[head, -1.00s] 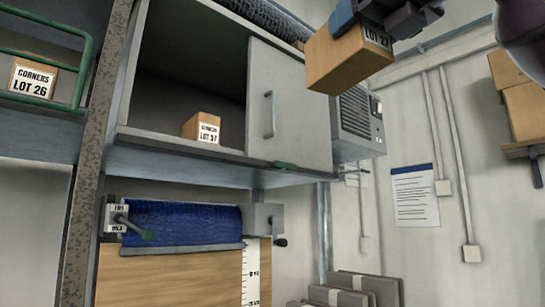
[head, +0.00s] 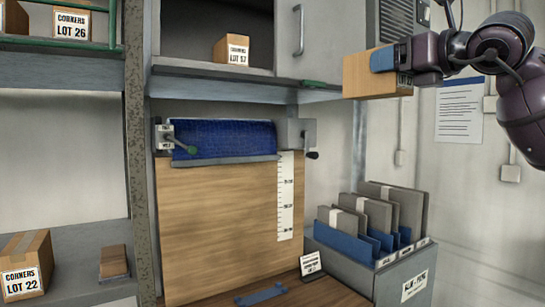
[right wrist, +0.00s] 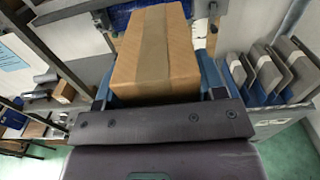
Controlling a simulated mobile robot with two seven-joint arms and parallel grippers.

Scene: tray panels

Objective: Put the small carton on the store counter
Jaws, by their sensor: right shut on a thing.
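The small carton (head: 366,78) is a brown cardboard box held up at the upper right of the head view. My right gripper (head: 384,59) is shut on it, with a blue finger pad against its side. In the right wrist view the carton (right wrist: 155,50) sits between the blue pads, its taped face toward the camera. A brown wooden counter top (head: 318,294) shows at the bottom of the head view, well below the carton. It bears a small sign (head: 311,263) and a blue flat piece (head: 261,294). My left gripper is out of view.
A grey rack of folders (head: 390,260) stands at the counter's right. A wooden board with a blue roll (head: 222,139) is behind. A cabinet holds a LOT 57 carton (head: 231,50). The left shelf holds a LOT 22 carton (head: 27,262). Open air lies below the held carton.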

